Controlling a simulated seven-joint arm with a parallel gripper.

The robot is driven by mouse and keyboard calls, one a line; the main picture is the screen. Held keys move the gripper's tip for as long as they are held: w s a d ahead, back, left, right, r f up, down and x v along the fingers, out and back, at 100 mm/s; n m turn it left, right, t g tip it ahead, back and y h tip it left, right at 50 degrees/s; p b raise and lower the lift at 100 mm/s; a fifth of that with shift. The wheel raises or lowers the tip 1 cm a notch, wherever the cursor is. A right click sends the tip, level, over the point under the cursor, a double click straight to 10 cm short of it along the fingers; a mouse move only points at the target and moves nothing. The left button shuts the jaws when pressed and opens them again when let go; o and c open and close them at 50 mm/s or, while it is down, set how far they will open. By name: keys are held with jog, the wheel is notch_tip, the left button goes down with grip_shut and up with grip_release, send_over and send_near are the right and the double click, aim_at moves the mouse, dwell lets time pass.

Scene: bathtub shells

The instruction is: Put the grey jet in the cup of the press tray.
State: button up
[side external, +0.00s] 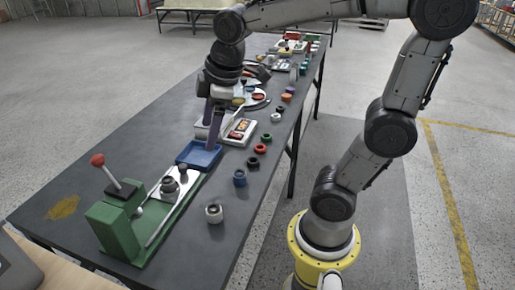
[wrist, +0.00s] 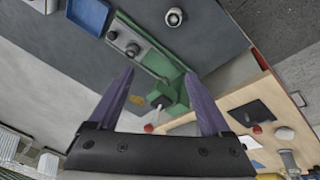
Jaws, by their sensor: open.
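The grey jet (side external: 213,213), a short pale ring shape with a dark centre, stands on the dark table beside the green press (side external: 122,225). In the wrist view the jet (wrist: 174,16) is at the top, beyond my fingertips. The press has a pale press tray (side external: 162,208) bearing a grey round cup (side external: 169,185), also in the wrist view (wrist: 132,49); whether anything is inside is too small to tell. My gripper (side external: 212,125), with purple fingers, is above the table over the blue tray's far side, open and empty. It also shows in the wrist view (wrist: 165,85).
A blue tray (side external: 198,155) lies just beyond the press. A blue ring part (side external: 240,178) and several coloured ones line the table's right side. The press's red-knobbed lever (side external: 97,160) stands up. Bare table surrounds the grey jet.

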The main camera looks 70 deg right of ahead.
jog(key=s+a+f+m+t, duration=0.1)
jog(key=s+f+m+t, duration=0.1)
jog(key=s+m, duration=0.4)
jog(key=s, duration=0.5)
jog(key=shift+a+f+m, duration=0.15)
jog(key=shift+f+m, duration=0.1)
jog(key=shift+m, duration=0.05)
jog(key=shift+s, duration=0.1)
